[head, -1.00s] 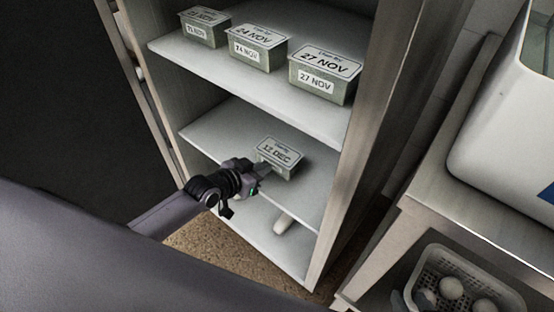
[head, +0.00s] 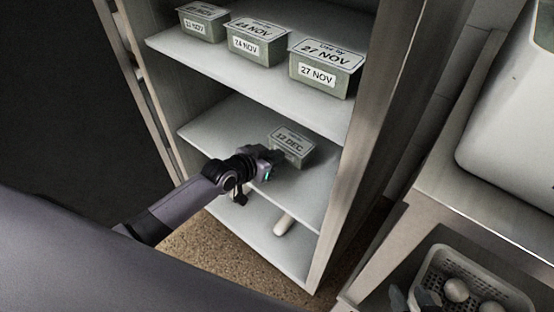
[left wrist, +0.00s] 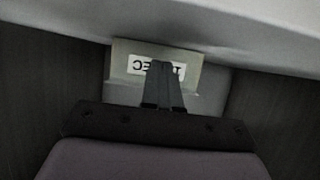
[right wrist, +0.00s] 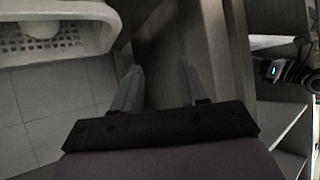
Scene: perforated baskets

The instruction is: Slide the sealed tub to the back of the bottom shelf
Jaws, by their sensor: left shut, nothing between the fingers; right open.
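The sealed tub is a small grey-green box with a lid marked 12 DEC (head: 293,143). It sits upright on the middle of the three shelves in the head view, under the shelf with the other tubs. My left gripper (head: 276,160) is shut and empty, with its tips at the tub's near face. In the left wrist view, the closed fingers (left wrist: 162,66) cover part of the tub's label (left wrist: 138,66). Whether they touch is hard to tell. My right gripper (right wrist: 160,78) is open and empty, outside the cabinet.
Several dated tubs, including one marked 27 NOV (head: 317,77), stand on the shelf above (head: 240,82). A pale cylinder (head: 284,224) lies on the lowest shelf (head: 250,235). The cabinet's right side panel (head: 355,150) is close. A perforated basket (head: 500,290) holds round items at lower right.

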